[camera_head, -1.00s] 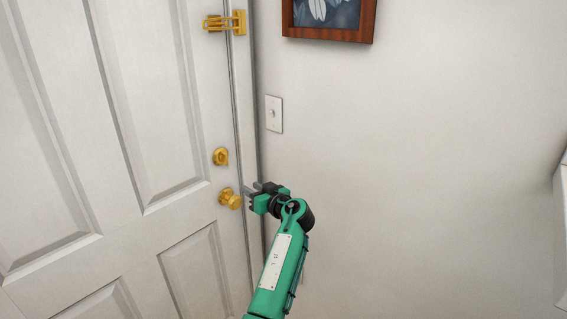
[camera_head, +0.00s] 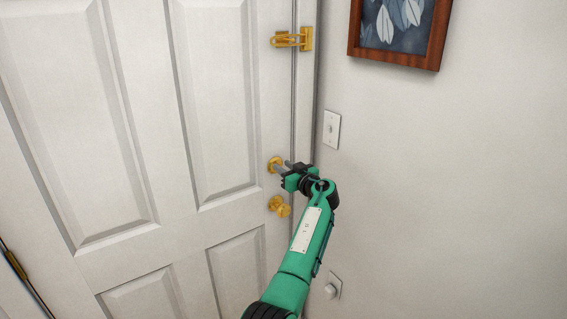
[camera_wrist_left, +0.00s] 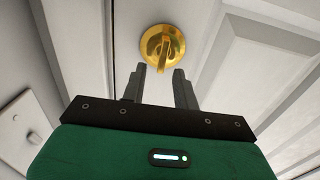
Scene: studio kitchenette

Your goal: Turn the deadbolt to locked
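The deadbolt (camera_head: 274,164) is a round brass plate with a thumb-turn, on the white door above the brass door knob (camera_head: 280,206). In the left wrist view the deadbolt (camera_wrist_left: 162,47) shows just beyond my fingertips, its thumb-turn close to upright in the picture and slightly tilted. My left gripper (camera_head: 281,166) is at the deadbolt in the head view, its fingers pointing at the door. In the wrist view my left gripper (camera_wrist_left: 160,72) has its two fingers apart with nothing between them. Whether a fingertip touches the thumb-turn I cannot tell. My right gripper is not in view.
A brass swing-bar latch (camera_head: 292,40) is higher on the door edge and frame. A light switch (camera_head: 331,130) and a framed picture (camera_head: 398,30) are on the wall to the right. A small wall fixture (camera_head: 333,287) is lower down. The wall is otherwise bare.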

